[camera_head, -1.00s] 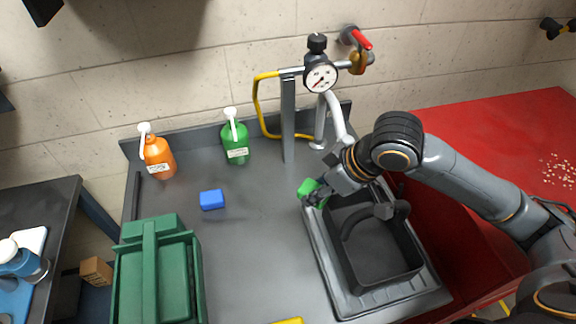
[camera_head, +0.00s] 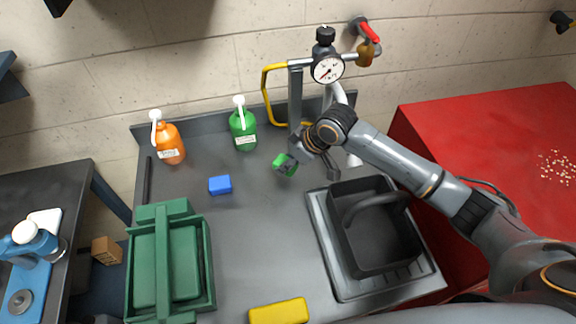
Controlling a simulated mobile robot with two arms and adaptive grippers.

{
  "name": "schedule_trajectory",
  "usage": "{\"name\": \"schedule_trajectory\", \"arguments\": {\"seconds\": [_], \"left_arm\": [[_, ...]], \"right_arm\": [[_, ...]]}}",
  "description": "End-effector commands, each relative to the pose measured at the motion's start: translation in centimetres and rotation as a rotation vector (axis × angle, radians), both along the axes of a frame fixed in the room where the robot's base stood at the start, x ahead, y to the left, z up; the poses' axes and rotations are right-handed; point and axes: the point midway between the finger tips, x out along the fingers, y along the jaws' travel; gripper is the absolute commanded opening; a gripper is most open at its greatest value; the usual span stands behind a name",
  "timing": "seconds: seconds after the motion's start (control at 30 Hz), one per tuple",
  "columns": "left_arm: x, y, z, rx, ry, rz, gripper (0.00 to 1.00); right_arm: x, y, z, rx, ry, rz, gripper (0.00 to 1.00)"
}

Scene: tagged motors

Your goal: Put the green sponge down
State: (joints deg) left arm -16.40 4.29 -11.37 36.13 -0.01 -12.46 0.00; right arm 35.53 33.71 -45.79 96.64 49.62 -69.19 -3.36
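The green sponge (camera_head: 284,164) is at the fingertips of my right gripper (camera_head: 293,160), over the grey counter left of the sink. The gripper looks shut on it; the fingers are partly hidden. I cannot tell whether the sponge touches the counter. A blue sponge (camera_head: 220,185) lies on the counter to its left. A yellow sponge (camera_head: 279,311) lies at the front edge. My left gripper is not in view.
A black sink basin (camera_head: 352,282) is right of the counter (camera_head: 262,240). A green soap bottle (camera_head: 243,130) and an orange one (camera_head: 169,147) stand at the back. A green toolbox (camera_head: 208,262) stands front left. The counter's middle is clear.

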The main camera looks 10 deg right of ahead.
Motion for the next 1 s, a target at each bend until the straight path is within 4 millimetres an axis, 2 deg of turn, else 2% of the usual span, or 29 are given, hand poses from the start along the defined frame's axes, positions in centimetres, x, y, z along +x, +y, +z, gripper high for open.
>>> {"name": "schedule_trajectory", "arguments": {"seconds": [0.3,0.67,0.7,0.77,0.8,1.0], "left_arm": [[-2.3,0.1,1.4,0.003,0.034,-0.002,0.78],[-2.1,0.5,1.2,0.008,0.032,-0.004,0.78],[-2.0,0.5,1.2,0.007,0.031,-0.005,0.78],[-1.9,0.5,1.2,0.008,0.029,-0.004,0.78],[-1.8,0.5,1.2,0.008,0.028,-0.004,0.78],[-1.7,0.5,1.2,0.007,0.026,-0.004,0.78]], "right_arm": [[0.3,0.1,-3.4,-0.001,0.001,0.000,0.16],[0.4,0.1,-3.9,-0.001,0.000,0.000,0.16],[0.4,0.1,-3.9,-0.001,-0.001,0.000,0.47],[0.4,0.1,-3.8,-0.001,-0.001,0.000,0.59],[0.4,0.1,-3.8,-0.002,0.000,0.000,0.64],[0.4,0.1,-3.8,-0.002,0.000,0.000,0.64]]}}
